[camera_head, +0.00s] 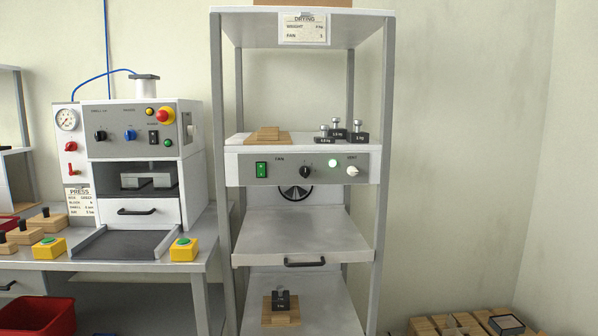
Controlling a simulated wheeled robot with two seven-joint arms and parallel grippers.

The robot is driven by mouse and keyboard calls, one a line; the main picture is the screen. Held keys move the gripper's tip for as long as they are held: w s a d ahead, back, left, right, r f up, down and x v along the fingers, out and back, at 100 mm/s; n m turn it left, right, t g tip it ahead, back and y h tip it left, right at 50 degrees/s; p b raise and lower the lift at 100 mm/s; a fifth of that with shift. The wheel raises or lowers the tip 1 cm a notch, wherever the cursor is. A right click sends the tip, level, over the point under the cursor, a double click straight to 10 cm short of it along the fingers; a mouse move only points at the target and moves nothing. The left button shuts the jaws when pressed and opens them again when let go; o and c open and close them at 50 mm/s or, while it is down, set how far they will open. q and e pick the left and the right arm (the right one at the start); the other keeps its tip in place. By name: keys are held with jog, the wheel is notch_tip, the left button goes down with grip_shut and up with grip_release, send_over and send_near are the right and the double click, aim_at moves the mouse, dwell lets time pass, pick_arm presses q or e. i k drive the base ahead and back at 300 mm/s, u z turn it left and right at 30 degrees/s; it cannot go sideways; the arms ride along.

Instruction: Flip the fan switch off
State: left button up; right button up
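The fan switch (261,169) is a green rocker at the left end of the grey control panel (225,168) on the drying rack, left of the "FAN" label. A black knob (305,171) sits in the middle of the panel. A white vent knob (352,171) is at the right. The round fan opening (296,193) shows partly below the panel. Neither of my grippers is in the head view.
The press (135,170) stands on a bench to the left, with yellow button boxes (184,249) at its front. The rack's tray (290,232) with a black handle juts out below the panel. Weights (342,133) sit above it. Wooden blocks (470,322) lie at the lower right.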

aim_at(260, 167)
jog(key=u, duration=0.25)
jog(key=i, duration=0.9)
jog(key=u, duration=0.1)
